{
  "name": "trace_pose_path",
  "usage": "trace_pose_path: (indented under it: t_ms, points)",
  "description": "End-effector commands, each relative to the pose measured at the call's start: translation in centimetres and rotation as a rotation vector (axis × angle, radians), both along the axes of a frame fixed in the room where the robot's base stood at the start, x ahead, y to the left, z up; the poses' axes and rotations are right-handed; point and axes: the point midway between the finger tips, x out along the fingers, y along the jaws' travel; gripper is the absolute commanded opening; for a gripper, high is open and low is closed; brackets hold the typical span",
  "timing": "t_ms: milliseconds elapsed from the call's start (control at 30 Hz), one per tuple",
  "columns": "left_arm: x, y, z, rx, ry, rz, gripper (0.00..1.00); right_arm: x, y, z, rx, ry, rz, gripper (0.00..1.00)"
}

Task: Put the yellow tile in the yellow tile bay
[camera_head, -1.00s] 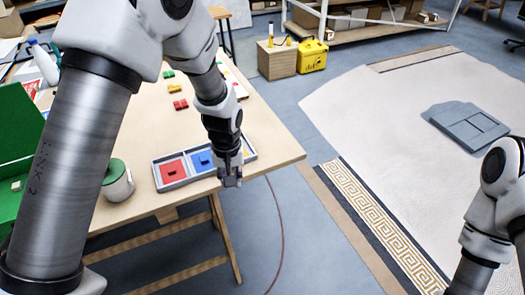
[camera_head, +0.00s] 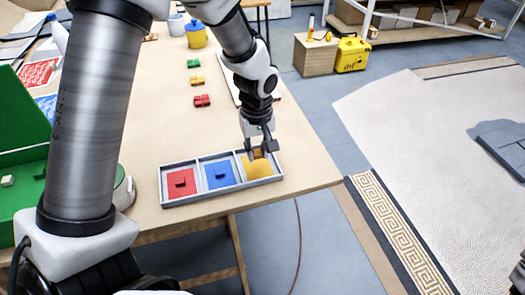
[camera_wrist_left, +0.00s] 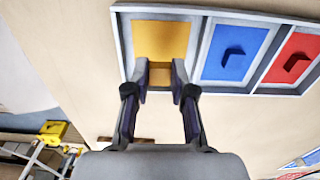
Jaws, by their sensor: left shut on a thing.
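A grey tray (camera_head: 210,198) with three bays lies near the table's front edge. A yellow square (camera_head: 259,169) fills its right bay; the wrist view also shows it (camera_wrist_left: 161,38). My left gripper (camera_head: 260,152) is over this bay, pointing down, shut on a darker orange-brown part that looks like the yellow tile's raised grip (camera_wrist_left: 160,75). The fingers hide where that part meets the yellow square, so I cannot tell whether the tile sits flat.
A blue tile (camera_head: 219,174) and a red tile (camera_head: 181,184), each with a raised knob, lie in the other bays. Green, yellow and red bricks (camera_head: 202,101) lie farther back. A green case (camera_head: 25,150) stands at left.

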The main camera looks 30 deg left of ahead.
Motion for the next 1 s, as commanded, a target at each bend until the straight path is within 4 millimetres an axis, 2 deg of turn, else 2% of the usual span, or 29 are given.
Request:
trace_pose_path:
  t_ms: [33,133,267,567,600,667,1000]
  points:
    - [-0.3,0.1,-2.5,-0.002,0.004,0.003,0.05,0.0,0.0,-2.6,0.000,0.001,0.000,0.40]
    - [-0.7,0.3,-3.7,-0.002,0.003,0.006,0.05,-0.1,0.0,-4.1,0.000,0.004,0.000,0.40]
    - [-0.8,0.4,-3.4,-0.002,0.003,0.008,0.00,-0.1,0.0,-3.8,0.000,0.002,0.000,0.40]
    - [-0.7,0.4,-3.8,-0.002,0.003,0.007,0.00,-0.1,0.0,-3.9,0.000,0.002,0.000,0.40]
    - [-0.7,0.3,-3.8,-0.002,0.003,0.007,0.27,-0.1,0.0,-3.9,0.000,0.002,0.000,0.40]
    - [-0.7,0.3,-3.8,-0.002,0.003,0.007,0.48,-0.1,0.0,-3.9,0.000,0.002,0.000,0.40]
    - [-0.7,0.3,-3.4,-0.002,0.003,0.007,0.49,-0.1,0.0,-3.7,0.000,0.002,0.000,0.40]
